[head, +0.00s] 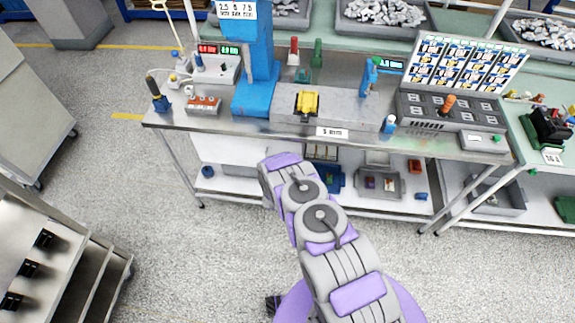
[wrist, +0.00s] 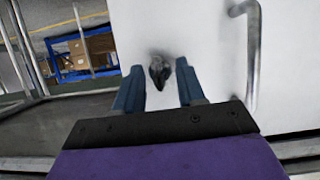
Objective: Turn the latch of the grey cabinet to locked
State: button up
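In the wrist view a pale grey cabinet face (wrist: 215,40) fills the middle and right. A small dark latch knob (wrist: 159,73) stands out from it, its narrow end pointing down. My gripper (wrist: 158,84) is open, with one blue-grey finger on each side of the latch. The fingertips are close to the cabinet face; I cannot tell whether they touch the latch. In the head view my arm shows, but my gripper and the latch cannot be made out.
A bar handle (wrist: 252,60) stands on the cabinet face right of my gripper. Blue shelving with cartons (wrist: 85,52) is beyond at left. In the head view a workbench (head: 235,125) carries test gear, and a grey wheeled unit (head: 35,110) stands left. Bare floor (head: 120,185) lies between.

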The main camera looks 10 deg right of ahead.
jog(key=p+v, duration=0.2)
jog(key=v, duration=1.5)
jog(key=shift+s+a+r, duration=0.1)
jog(key=w+a+r+g+y+b, duration=0.1)
jog(key=a+r+g+y, duration=0.15)
jog(key=r, duration=0.65)
jog(key=w+a+r+g+y, duration=0.1)
jog(key=w+a+r+g, duration=0.2)
jog(key=r, duration=0.5)
jog(key=s+r+g+y, duration=0.2)
jog(key=s+r+g, duration=0.1)
jog(key=s+r, duration=0.5)
jog(key=s+d+r+n+g, duration=0.1)
jog(key=s+d+r+g, duration=0.1)
jog(key=s+r, duration=0.4)
jog(key=s+d+r+n+g+h+b, duration=0.1)
jog(key=s+d+r, duration=0.4)
jog(key=s, duration=1.1)
jog(key=s+d+r+n+g+b, duration=0.1)
jog(key=s+d+r+g, duration=0.2)
jog(key=s+r, duration=0.5)
jog(key=s+d, duration=0.1)
jog(key=s, duration=0.2)
